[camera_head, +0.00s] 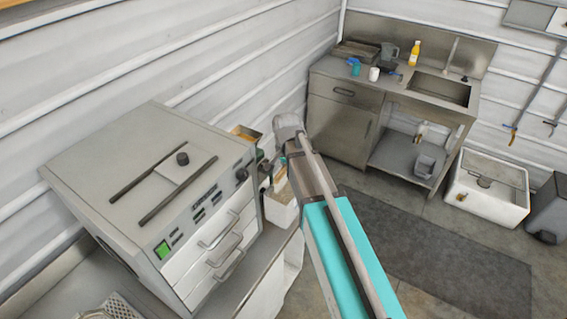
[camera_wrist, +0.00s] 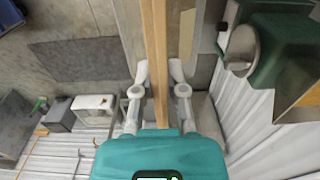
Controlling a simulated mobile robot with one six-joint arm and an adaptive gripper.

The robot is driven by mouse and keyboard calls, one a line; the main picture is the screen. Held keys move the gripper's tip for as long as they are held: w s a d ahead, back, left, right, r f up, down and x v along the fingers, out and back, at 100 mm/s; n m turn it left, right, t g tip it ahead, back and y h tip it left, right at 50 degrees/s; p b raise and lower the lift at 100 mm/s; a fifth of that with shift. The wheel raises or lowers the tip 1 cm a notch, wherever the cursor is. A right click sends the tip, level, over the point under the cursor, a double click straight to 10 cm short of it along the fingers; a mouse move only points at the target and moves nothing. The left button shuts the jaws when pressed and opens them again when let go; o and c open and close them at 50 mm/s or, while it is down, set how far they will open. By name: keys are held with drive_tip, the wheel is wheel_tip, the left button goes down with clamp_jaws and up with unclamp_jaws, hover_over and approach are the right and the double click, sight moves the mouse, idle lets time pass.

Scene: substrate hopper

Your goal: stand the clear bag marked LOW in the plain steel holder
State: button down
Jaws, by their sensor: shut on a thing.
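In the wrist view my gripper (camera_wrist: 156,75) has its two grey fingers on either side of a long, narrow, tan wood-like strip (camera_wrist: 155,45). It is shut on this strip, which runs from the top edge down to the teal wrist. I cannot tell what the strip belongs to. In the head view my arm hides most of the gripper, beside the steel machine. I cannot make out a clear bag, a LOW mark or the plain steel holder in either view.
A steel machine (camera_head: 150,185) with drawers stands at left. A white box (camera_head: 281,208) is beside it. A dark green device (camera_wrist: 275,45) is right of my gripper. A steel sink unit (camera_head: 345,115) and a white basin (camera_head: 487,190) stand behind. The floor mat (camera_head: 430,255) is clear.

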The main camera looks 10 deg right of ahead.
drive_tip(key=shift+s+d+r+p, duration=0.1)
drive_tip(key=shift+s+r+p, duration=0.15)
drive_tip(key=shift+s, duration=0.4)
drive_tip(key=shift+s+d+r+p, duration=0.15)
drive_tip(key=shift+s+r, duration=0.15)
drive_tip(key=shift+s, duration=0.3)
drive_tip(key=shift+s+r+p, duration=0.2)
drive_tip(key=shift+s+r, duration=0.1)
drive_tip(key=shift+s, duration=0.35)
